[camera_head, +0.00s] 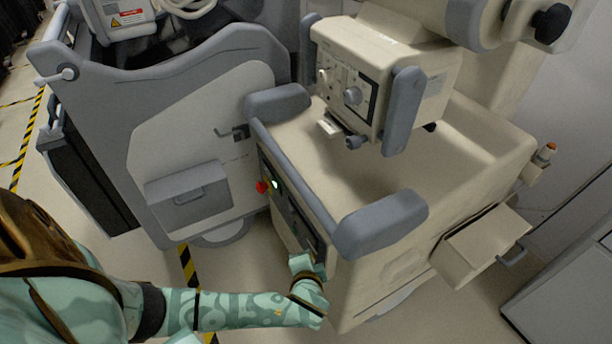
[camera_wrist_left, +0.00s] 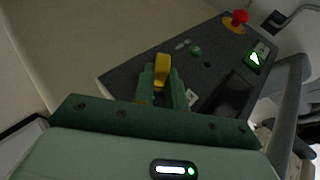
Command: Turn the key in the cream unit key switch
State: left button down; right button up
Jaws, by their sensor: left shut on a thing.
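The cream unit (camera_head: 466,165) stands right of centre in the head view, with a dark control panel (camera_head: 298,217) on its front side. My left gripper (camera_head: 314,264) is at the near end of this panel. In the left wrist view the green fingers of my left gripper (camera_wrist_left: 161,92) are shut on a yellow key (camera_wrist_left: 162,68) over the dark panel (camera_wrist_left: 127,77). The key's top shows between the fingers. The key switch and the key's lower part are hidden by the fingers. My right gripper is in neither view.
A red knob (camera_wrist_left: 239,18) and a lit green indicator (camera_wrist_left: 254,58) sit farther along the panel. Grey padded handles (camera_head: 381,225) flank the panel. A second grey cart (camera_head: 190,140) stands close by on the left.

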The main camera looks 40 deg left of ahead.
pick_arm(q)
jog(key=shift+f, duration=0.1)
jog(key=y+b, duration=0.1)
jog(key=t+y, duration=0.1)
jog(key=shift+s+d+f+m+t+y+b, duration=0.1)
jog(key=shift+d+f+m+t+y+b, duration=0.1)
jog(key=shift+m+t+y+b, duration=0.15)
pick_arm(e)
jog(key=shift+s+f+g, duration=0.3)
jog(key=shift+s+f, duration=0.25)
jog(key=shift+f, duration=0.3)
pick_arm(q)
jog(key=y+b, duration=0.1)
jog(key=m+t+y+b, duration=0.1)
jog(key=b, duration=0.1)
jog(key=shift+f, duration=0.3)
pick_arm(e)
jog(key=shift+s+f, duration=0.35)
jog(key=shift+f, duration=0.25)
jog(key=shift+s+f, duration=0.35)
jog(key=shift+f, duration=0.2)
